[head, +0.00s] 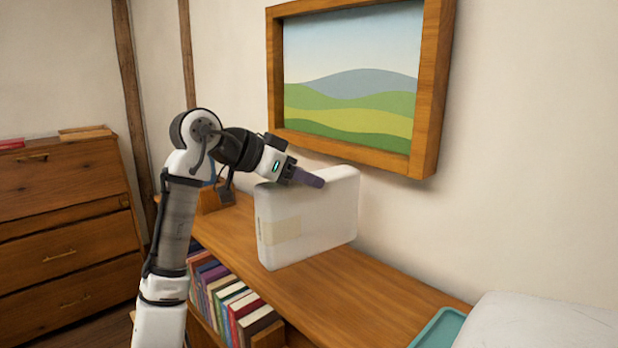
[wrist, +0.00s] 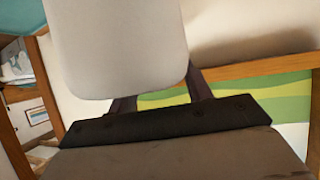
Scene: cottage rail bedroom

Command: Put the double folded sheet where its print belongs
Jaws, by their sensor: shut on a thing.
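A thick white slab-like bundle (head: 308,215), which looks like the folded sheet, stands on edge at the long wooden shelf top. A beige patch shows low on its left face; any print on it is too small to read. My gripper (head: 310,179) is at its top edge and shut on it. In the wrist view the white bundle (wrist: 115,45) covers the upper middle, with my gripper's dark fingers (wrist: 160,96) at its near end. I cannot tell whether its lower edge rests on the shelf top or hangs just above it.
The wooden shelf unit (head: 345,290) holds a row of books (head: 232,303) below. A framed landscape (head: 350,100) hangs just behind the bundle. A teal tray (head: 440,330) and white bedding (head: 540,322) are at lower right. A wooden dresser (head: 62,215) stands left.

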